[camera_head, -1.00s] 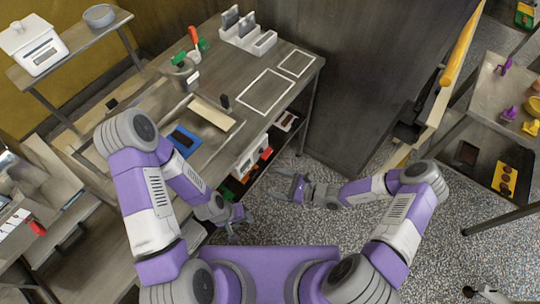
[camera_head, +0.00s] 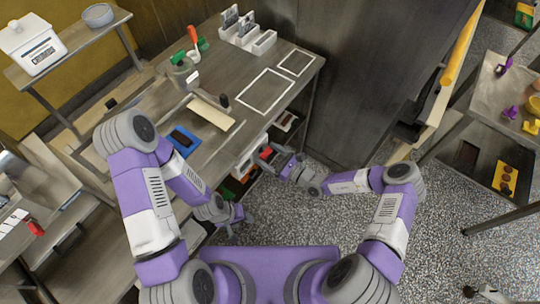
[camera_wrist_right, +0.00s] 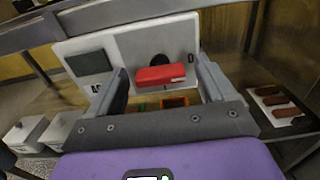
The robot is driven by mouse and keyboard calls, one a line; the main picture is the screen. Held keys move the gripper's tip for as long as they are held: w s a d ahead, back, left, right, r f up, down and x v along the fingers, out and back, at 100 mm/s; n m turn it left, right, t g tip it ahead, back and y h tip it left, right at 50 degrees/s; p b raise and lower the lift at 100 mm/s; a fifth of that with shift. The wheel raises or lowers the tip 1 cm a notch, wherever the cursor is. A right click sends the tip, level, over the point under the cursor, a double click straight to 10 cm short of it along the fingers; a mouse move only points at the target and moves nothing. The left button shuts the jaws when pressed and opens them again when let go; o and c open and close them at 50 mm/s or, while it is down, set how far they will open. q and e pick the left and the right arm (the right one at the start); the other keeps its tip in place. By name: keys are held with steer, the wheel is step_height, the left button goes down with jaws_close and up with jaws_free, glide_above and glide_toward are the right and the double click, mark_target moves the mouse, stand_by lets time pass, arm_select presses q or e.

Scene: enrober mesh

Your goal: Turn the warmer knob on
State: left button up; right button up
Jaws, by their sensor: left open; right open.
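The warmer (camera_head: 247,158) is a white box under the front edge of the steel table. In the right wrist view its white front panel (camera_wrist_right: 135,50) has a dark screen (camera_wrist_right: 90,62) on the left and a red bar-shaped knob (camera_wrist_right: 160,75), lying level, on the right. The red knob also shows in the head view (camera_head: 265,152). My right gripper (camera_head: 275,156) is open in front of the panel, its fingers either side of the knob in the wrist view. Whether they touch it I cannot tell. My left gripper (camera_head: 240,219) is open and empty, low and away from the warmer.
The steel table (camera_head: 290,62) above holds a blue tray (camera_head: 183,140) and a white rack (camera_head: 245,35). A tray of brown bars (camera_wrist_right: 277,106) lies right of the warmer. White containers (camera_wrist_right: 60,130) stand to its left. Speckled floor (camera_head: 300,220) is open in front.

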steer(key=c, duration=1.1)
steer(key=shift+o, duration=0.2)
steer(key=shift+m, duration=0.3)
steer(key=shift+f+m, duration=0.1)
steer(key=shift+m, duration=8.5)
steer(key=o, duration=1.1)
steer(key=shift+c, duration=0.2)
